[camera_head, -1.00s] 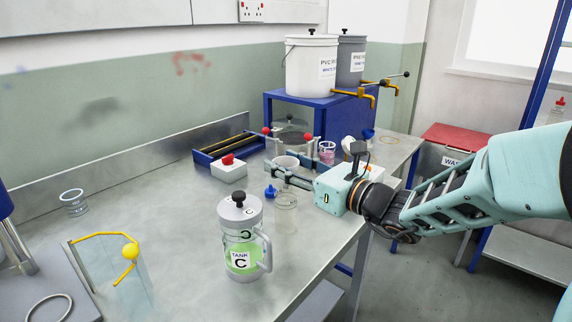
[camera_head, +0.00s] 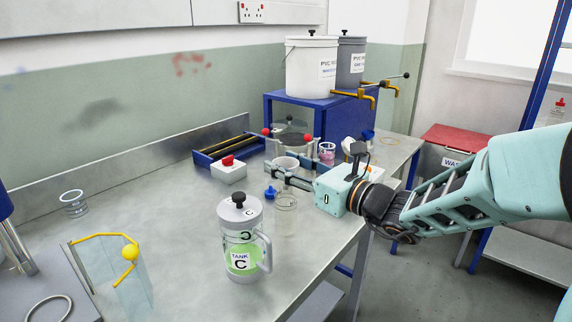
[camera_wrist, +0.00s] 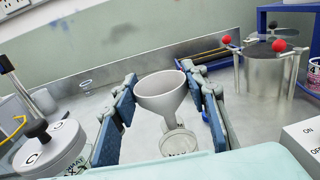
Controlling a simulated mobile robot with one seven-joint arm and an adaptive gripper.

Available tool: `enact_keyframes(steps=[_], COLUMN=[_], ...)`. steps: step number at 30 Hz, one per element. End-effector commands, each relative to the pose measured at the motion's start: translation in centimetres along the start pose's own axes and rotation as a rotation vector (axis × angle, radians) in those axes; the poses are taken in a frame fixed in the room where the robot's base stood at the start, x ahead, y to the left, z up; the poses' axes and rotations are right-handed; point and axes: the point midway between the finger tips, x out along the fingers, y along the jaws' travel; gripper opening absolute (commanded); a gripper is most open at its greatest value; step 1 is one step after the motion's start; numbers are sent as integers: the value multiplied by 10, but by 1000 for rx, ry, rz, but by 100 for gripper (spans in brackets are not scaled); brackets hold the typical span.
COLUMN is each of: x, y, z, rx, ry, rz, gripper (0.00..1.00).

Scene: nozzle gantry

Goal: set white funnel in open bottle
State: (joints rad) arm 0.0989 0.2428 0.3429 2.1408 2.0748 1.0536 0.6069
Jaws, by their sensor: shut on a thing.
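The white funnel (camera_head: 287,163) is held upright, wide mouth up, between the fingers of my gripper (camera_head: 284,171). In the wrist view my gripper (camera_wrist: 160,98) has one dark blue finger on each side of the funnel (camera_wrist: 160,88). A clear open bottle (camera_head: 286,201) stands on the bench directly below the funnel in the head view. In the wrist view the bottle (camera_wrist: 179,144) shows below and slightly right of the funnel's spout. The spout's tip is hard to make out, so I cannot tell whether it is inside the bottle's mouth.
The Tank C jug (camera_head: 241,238) stands nearer on the bench. A white box with a red button (camera_head: 229,172) and a metal vessel with red knobs (camera_head: 291,148) are behind.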

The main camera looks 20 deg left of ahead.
Motion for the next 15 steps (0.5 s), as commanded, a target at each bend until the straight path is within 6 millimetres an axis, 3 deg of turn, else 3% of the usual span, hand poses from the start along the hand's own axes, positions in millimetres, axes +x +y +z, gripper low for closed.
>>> enact_keyframes(steps=[15], x=[0], y=[0], z=[-12], rx=[1], ry=[0], rz=[0], gripper=[24])
